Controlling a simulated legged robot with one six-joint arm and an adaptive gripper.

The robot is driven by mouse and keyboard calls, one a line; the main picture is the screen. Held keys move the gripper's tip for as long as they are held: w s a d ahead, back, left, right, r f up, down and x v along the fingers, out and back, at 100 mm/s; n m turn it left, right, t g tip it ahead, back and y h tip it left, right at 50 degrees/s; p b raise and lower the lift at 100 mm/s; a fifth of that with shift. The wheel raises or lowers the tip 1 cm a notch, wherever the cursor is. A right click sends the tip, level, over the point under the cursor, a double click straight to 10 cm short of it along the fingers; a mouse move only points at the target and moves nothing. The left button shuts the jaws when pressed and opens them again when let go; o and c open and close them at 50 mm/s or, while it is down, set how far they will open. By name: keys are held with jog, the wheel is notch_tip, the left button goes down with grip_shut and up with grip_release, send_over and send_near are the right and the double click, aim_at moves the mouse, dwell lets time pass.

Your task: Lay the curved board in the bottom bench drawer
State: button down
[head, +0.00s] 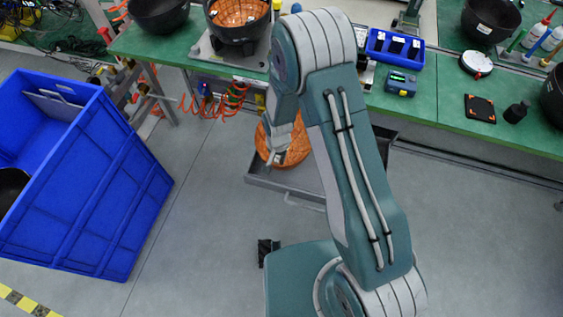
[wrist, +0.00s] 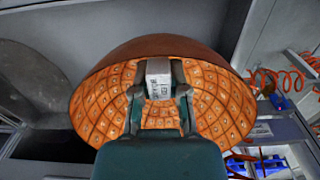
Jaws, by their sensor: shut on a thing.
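The curved board is an orange, gridded dome-shaped shell (head: 292,152). In the wrist view its hollow orange inside (wrist: 205,100) faces the camera, with a brown outer rim. My gripper (head: 276,158) is shut on the curved board by a pale labelled block (wrist: 158,75) at its middle; the fingertips (wrist: 160,90) sit on both sides of the block. The grey drawer (head: 259,180) is pulled out low under the bench. The board appears over or in its left part; my arm hides some of both, and I cannot tell whether the board touches the drawer floor.
The green bench (head: 430,98) carries a black bowl with an orange inside (head: 238,14), a blue bin (head: 395,48) and a small meter (head: 400,83). A large tilted blue crate (head: 85,185) stands at the left. Orange coiled hoses (head: 228,103) hang under the bench.

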jog(key=shift+w+d+f, duration=0.15)
jog(key=shift+d+f, duration=0.15)
jog(key=f, duration=0.3)
jog(key=shift+w+d+f, duration=0.15)
jog(key=shift+d+f, duration=0.2)
jog(key=shift+d, duration=0.05)
jog(key=shift+a, duration=0.15)
jog(key=c, duration=0.6)
grip_release()
jog(key=shift+c, duration=0.2)
